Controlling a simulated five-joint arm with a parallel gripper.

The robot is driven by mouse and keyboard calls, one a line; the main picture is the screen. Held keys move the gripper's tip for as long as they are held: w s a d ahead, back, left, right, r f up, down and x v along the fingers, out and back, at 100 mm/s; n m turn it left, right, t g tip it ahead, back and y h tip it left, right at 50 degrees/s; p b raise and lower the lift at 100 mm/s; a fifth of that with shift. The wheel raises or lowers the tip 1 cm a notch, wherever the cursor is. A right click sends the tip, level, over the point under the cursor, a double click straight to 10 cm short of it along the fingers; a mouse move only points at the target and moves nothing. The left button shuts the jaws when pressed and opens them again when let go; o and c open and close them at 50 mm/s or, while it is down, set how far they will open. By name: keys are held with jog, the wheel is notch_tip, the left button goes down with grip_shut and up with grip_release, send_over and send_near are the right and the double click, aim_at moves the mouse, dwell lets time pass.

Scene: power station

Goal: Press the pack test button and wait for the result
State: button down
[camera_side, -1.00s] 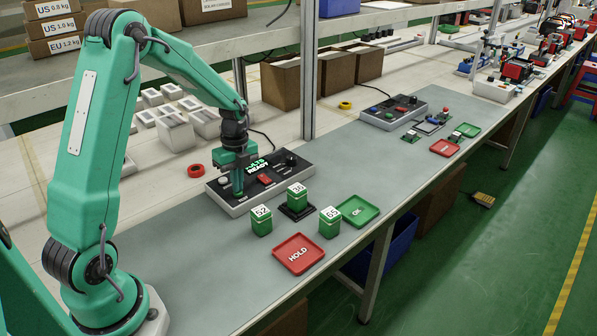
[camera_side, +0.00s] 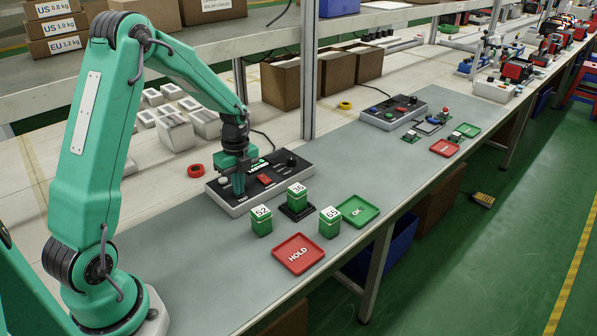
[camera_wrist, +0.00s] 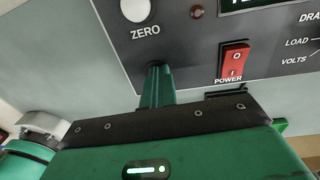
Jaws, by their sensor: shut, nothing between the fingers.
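The grey tester (camera_side: 272,184) stands on the bench with a small lit display (camera_side: 258,165), whose text I cannot read. My gripper (camera_side: 238,192) is shut and empty, pointing down at the tester's front left part. In the wrist view its fingertips (camera_wrist: 155,70) meet or nearly meet the panel below the white ZERO button (camera_wrist: 136,8). No test button shows; the fingers may hide it. Green packs 52 (camera_side: 261,222), 36 (camera_side: 297,196) and 55 (camera_side: 329,222) stand in front of the tester; 36 is on a black stand (camera_side: 296,212).
The red POWER switch (camera_wrist: 235,62) is right of my fingers. A red HOLD tray (camera_side: 298,254) and a green OK tray (camera_side: 357,211) lie near the bench's front edge. A red tape roll (camera_side: 196,171) lies behind the tester. Another tester (camera_side: 393,112) stands farther right.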

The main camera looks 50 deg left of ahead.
notch_tip(320, 180, up, 14)
jog(key=w, duration=0.1)
jog(key=shift+a, duration=0.3)
jog(key=shift+w, duration=0.1)
dwell(0.7)
jog(key=s+d+r+n+t, duration=0.3)
jog(key=s+d+r+n, duration=0.45)
jog(key=d, duration=0.25)
jog(key=s+d+n+t, duration=0.3)
jog(key=s+d+n, duration=0.4)
jog(key=s+n, duration=0.3)
jog(key=shift+s+f+t, duration=0.2)
jog(key=shift+f+t, duration=0.1)
